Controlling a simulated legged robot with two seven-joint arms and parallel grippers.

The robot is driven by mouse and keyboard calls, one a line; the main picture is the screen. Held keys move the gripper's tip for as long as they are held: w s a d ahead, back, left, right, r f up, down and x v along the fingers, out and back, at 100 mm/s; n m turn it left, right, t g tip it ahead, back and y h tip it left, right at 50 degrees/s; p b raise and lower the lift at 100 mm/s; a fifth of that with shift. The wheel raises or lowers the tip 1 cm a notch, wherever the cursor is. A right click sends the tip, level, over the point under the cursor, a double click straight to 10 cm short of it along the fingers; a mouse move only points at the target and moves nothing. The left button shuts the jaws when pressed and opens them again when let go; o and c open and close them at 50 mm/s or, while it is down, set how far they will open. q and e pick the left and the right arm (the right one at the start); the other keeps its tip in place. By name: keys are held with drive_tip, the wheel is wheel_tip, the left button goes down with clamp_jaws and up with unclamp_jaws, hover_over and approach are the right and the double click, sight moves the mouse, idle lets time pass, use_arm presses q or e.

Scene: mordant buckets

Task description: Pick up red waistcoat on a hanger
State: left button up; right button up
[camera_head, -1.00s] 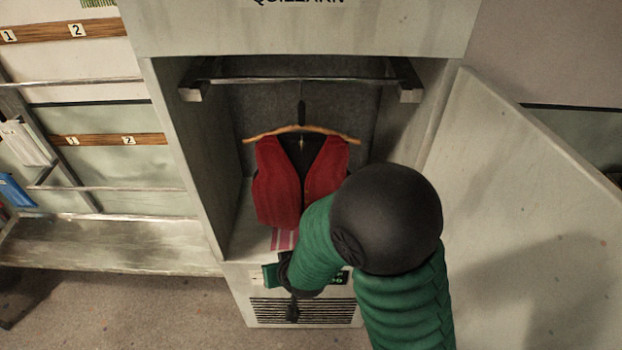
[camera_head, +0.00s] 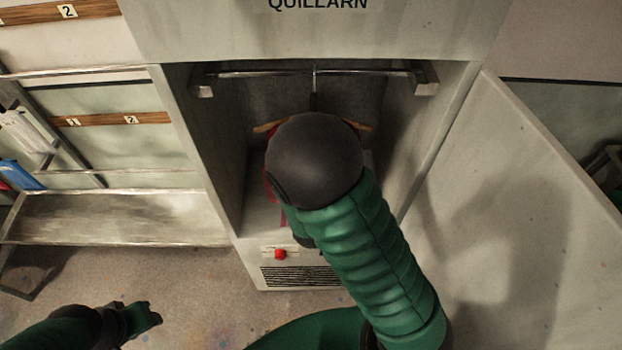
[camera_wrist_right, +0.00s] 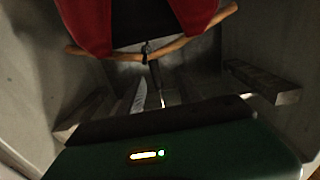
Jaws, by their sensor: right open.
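The red waistcoat (camera_wrist_right: 200,12) hangs on a wooden hanger (camera_wrist_right: 185,40) inside the open locker. In the head view my right arm covers most of it; only the hanger's ends (camera_head: 357,125) and a sliver of red cloth (camera_head: 270,188) show. My right gripper (camera_wrist_right: 150,100) is open, close to the hanger in the wrist view, its fingertips hard to make out; the arm hides it in the head view. Nothing shows held in it. My left gripper (camera_head: 152,312) is low at the left, away from the locker; its opening is unclear.
A metal rail (camera_head: 300,73) crosses the locker top. The locker's side walls stand close on both sides. Its open door (camera_head: 500,220) is at the right. A red button (camera_head: 280,254) sits below the opening. A bench (camera_head: 120,218) stands at the left.

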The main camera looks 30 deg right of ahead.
drive_tip(key=w+d, duration=0.2)
drive_tip(key=shift+w+d+r+b, duration=0.3)
drive_tip(key=shift+w+d+b, duration=0.05)
drive_tip(key=shift+b, duration=0.05)
drive_tip(key=shift+w+d, duration=0.1)
drive_tip(key=shift+d, duration=0.1)
drive_tip(key=x, duration=0.5)
drive_tip(key=shift+w+a+f, duration=0.15)
drive_tip(key=shift+f, duration=0.05)
drive_tip(key=shift+w, duration=0.25)
drive_tip(key=shift+s+d, duration=0.2)
drive_tip(key=shift+c, duration=0.5)
drive_tip(key=shift+s+d+r, duration=0.1)
drive_tip(key=shift+s, duration=0.1)
drive_tip(key=c, duration=0.5)
drive_tip(key=shift+c, duration=1.2)
use_arm(q)
drive_tip(key=shift+s+f, duration=0.2)
drive_tip(key=shift+f, duration=0.25)
drive_tip(key=shift+s+f, duration=0.2)
drive_tip(key=shift+f, duration=0.25)
use_arm(e)
drive_tip(key=shift+w, duration=0.1)
clamp_jaws()
